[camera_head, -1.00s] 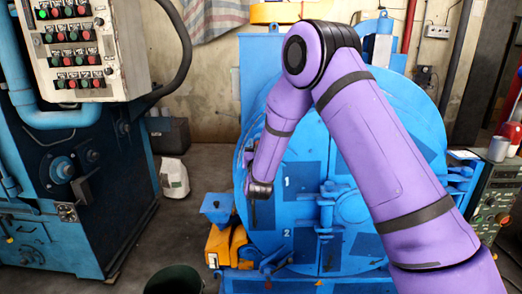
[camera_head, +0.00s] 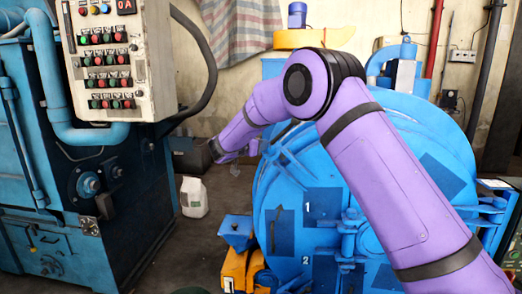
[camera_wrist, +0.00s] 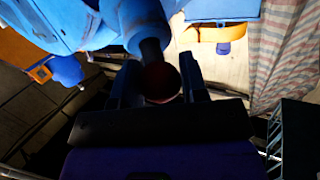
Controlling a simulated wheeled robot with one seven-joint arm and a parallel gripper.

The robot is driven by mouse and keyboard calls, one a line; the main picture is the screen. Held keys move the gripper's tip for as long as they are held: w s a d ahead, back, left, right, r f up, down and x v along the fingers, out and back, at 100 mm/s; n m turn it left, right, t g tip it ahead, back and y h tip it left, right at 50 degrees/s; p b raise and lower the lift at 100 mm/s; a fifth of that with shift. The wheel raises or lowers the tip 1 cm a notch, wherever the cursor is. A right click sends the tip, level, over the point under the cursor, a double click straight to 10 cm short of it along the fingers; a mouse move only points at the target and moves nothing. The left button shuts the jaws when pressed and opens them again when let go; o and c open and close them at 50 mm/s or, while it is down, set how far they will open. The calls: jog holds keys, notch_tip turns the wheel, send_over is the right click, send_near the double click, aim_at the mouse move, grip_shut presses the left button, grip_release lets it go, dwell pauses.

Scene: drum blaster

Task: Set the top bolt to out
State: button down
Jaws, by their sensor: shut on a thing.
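The blue drum door (camera_head: 300,165) is in the head view, with panels marked 1 and 2. My purple arm covers much of it. My arm's forearm reaches left past the door's upper left edge, and its end shows there, but the fingertips are hard to make out. In the wrist view my gripper (camera_wrist: 160,84) has its two dark fingers on either side of a dark reddish round knob (camera_wrist: 160,80). The knob is on a dark stem from a blue cylinder (camera_wrist: 144,22). The fingers are shut on it. I cannot tell from these views whether this is the top bolt.
A blue machine with a button panel (camera_head: 110,60) stands at the left. A white bag (camera_head: 194,197) is on the floor between it and the drum. A yellow-orange part with a blue top (camera_head: 236,230) is low at the door's left. A striped cloth (camera_head: 228,28) hangs behind.

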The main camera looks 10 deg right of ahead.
jog(key=shift+w+a+r+g, duration=0.2)
jog(key=shift+w+g, duration=0.1)
jog(key=shift+w, duration=0.1)
jog(key=c, duration=0.7)
grip_release()
jog(key=v, duration=1)
jog(key=shift+s+a, duration=0.2)
jog(key=shift+a, duration=0.1)
